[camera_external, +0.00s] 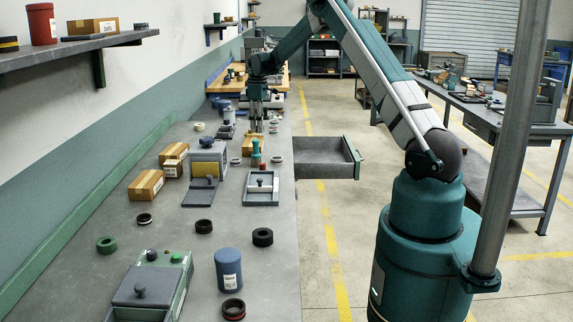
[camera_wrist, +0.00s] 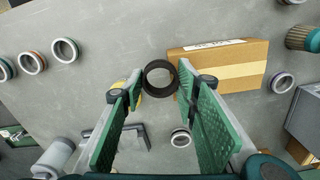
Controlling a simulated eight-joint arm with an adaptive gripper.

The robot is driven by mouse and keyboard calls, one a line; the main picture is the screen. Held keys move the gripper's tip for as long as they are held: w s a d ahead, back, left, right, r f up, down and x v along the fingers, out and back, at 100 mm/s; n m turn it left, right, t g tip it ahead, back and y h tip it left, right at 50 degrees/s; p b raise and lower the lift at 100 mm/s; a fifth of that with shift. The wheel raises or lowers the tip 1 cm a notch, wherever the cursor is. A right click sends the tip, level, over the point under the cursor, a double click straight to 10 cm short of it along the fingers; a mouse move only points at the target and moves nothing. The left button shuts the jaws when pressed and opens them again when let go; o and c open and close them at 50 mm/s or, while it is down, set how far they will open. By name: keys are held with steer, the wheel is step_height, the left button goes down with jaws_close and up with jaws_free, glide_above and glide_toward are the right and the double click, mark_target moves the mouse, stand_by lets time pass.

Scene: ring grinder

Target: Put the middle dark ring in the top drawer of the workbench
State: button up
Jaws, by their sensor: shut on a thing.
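My gripper (camera_external: 257,126) is over the far part of the workbench (camera_external: 185,255), just beyond a small cardboard box. In the wrist view my gripper (camera_wrist: 160,85) has its green pads on either side of a dark ring (camera_wrist: 160,94) and is shut on it. The ring's hole faces the camera. This ring cannot be made out in the external view. A drawer (camera_external: 322,156) is pulled out from the bench's right side and looks empty. Other dark rings (camera_external: 262,237) (camera_external: 203,226) lie apart on the near part of the bench.
The cardboard box (camera_wrist: 218,65) lies close to the right finger in the wrist view. A pale ring (camera_wrist: 180,138) lies below the held ring. Several other rings (camera_wrist: 66,50) lie at left.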

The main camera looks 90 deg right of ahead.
steer(key=s+d+f, duration=0.1)
steer(key=s+d, duration=0.1)
steer(key=s, duration=0.2)
steer(key=s+d+f, duration=0.1)
steer(key=s+d, duration=0.1)
steer(key=s, duration=0.2)
steer(key=s+d+f+b, duration=0.1)
steer(key=s+d, duration=0.2)
steer(key=s, duration=0.1)
steer(key=shift+s+f, duration=0.35)
steer(key=shift+f, duration=0.05)
steer(key=b, duration=0.1)
glide_above(320, 161)
step_height(320, 161, down, 6)
steer(key=shift+a+m, duration=0.25)
steer(key=shift+m, duration=0.15)
steer(key=shift+f, duration=0.1)
steer(key=shift+f, duration=0.1)
steer(key=shift+f, duration=3.05)
steer(key=shift+f, duration=0.1)
steer(key=shift+f, duration=1.75)
steer(key=shift+f+b, duration=0.2)
steer(key=shift+b, duration=0.1)
